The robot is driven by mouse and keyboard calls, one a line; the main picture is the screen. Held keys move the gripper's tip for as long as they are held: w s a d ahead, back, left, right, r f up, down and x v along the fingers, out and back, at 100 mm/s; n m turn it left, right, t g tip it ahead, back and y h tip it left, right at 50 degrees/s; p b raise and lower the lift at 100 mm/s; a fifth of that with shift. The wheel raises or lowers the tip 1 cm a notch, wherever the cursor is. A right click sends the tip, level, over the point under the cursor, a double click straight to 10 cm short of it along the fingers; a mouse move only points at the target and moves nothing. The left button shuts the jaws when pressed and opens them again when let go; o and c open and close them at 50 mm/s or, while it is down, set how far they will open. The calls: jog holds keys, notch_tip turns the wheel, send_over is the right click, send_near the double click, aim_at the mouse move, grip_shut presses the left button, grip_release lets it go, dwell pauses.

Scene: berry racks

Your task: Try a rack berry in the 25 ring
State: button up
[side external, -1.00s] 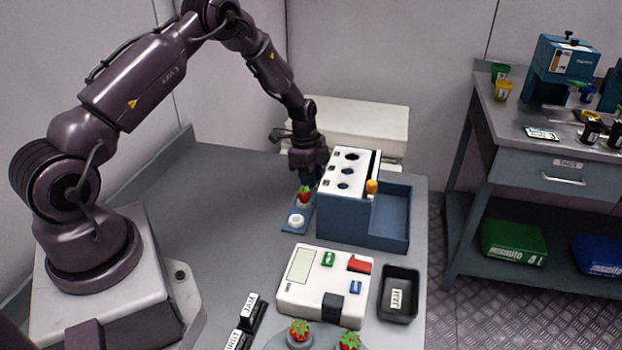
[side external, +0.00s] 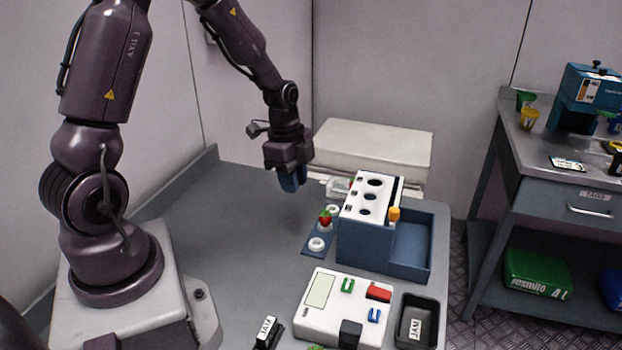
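A red rack berry (side external: 325,218) with a green top sits on the narrow blue rack (side external: 308,251) along the left side of the ring box. White cups (side external: 317,244) show on the rack. The ring box has a white top plate (side external: 355,208) with several round holes of different sizes; its small labels are too small to read, so I cannot tell which is the 25 ring. My gripper (side external: 292,186) hangs in the air, up and left of the berry and apart from it. Its blue fingers overlap from this side, so their opening is hidden. No berry shows in them.
An orange-topped piece (side external: 394,214) stands at the box's right side, beside its open blue bin (side external: 432,240). A white device (side external: 313,314) with coloured keys and a black tray (side external: 404,334) stand in front. The table left of the rack is clear.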

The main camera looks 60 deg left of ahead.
aim_at(365, 204)
jog(key=shift+s+d+r, duration=0.2)
jog(key=shift+s+d, duration=0.1)
jog(key=shift+s, duration=0.05)
jog(key=w+d+r, duration=0.4)
jog(key=w+d, duration=0.6)
jog(key=w, duration=0.1)
jog(key=shift+s+f, duration=0.1)
jog(key=shift+f, duration=3.05)
jog(key=shift+f, duration=0.1)
jog(key=o, duration=0.5)
jog(key=shift+o, duration=0.9)
jog(key=shift+s+d+f, duration=0.1)
jog(key=shift+s+d, duration=0.05)
notch_tip(365, 204, up, 7)
jog(key=shift+r, duration=0.2)
